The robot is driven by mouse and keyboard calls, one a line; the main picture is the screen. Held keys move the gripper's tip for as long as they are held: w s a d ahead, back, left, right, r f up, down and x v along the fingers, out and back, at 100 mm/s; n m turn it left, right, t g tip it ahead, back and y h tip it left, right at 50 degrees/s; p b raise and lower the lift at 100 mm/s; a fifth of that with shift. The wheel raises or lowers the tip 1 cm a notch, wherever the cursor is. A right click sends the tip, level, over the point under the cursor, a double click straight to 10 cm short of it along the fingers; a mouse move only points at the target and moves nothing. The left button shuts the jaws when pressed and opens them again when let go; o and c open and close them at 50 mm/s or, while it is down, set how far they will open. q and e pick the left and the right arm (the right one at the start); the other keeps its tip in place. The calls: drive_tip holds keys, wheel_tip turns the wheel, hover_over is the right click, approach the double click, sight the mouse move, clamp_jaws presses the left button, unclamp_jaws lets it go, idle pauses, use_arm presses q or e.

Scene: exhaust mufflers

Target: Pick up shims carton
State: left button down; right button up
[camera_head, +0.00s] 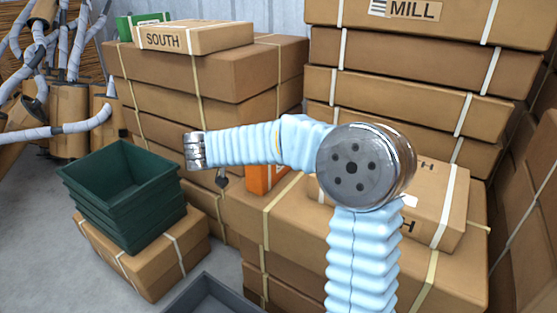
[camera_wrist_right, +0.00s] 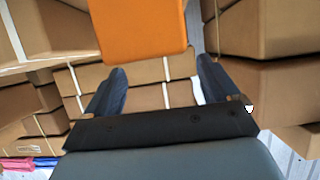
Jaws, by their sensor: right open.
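An orange carton (camera_head: 262,181) sits among the brown boxes, mostly hidden behind my right arm in the head view. No readable lettering shows on it, so I cannot tell if it is the shims carton. Its plain orange side shows at the top of the right wrist view (camera_wrist_right: 142,24). My right gripper (camera_wrist_right: 160,68) is open and empty, its two dark fingers apart, with the orange carton beyond the fingertips. In the head view only a small dark part of the right gripper (camera_head: 222,179) shows below the wrist. My left gripper is not in view.
Brown boxes stand in tall stacks, one marked SOUTH (camera_head: 193,38) and one marked MILL (camera_head: 430,12). A green carton (camera_head: 127,28) lies behind SOUTH. Green crates (camera_head: 130,215) sit on a box at left. A grey tray (camera_head: 210,292) is at the bottom. Mufflers (camera_head: 70,90) stand at far left.

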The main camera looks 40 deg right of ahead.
drive_tip(key=b+x, duration=0.1)
drive_tip(key=x, duration=0.4)
drive_tip(key=shift+d+f, duration=0.2)
drive_tip(key=shift+d, duration=0.15)
drive_tip(key=c, duration=1.6)
clamp_jaws()
drive_tip(key=shift+r, duration=0.15)
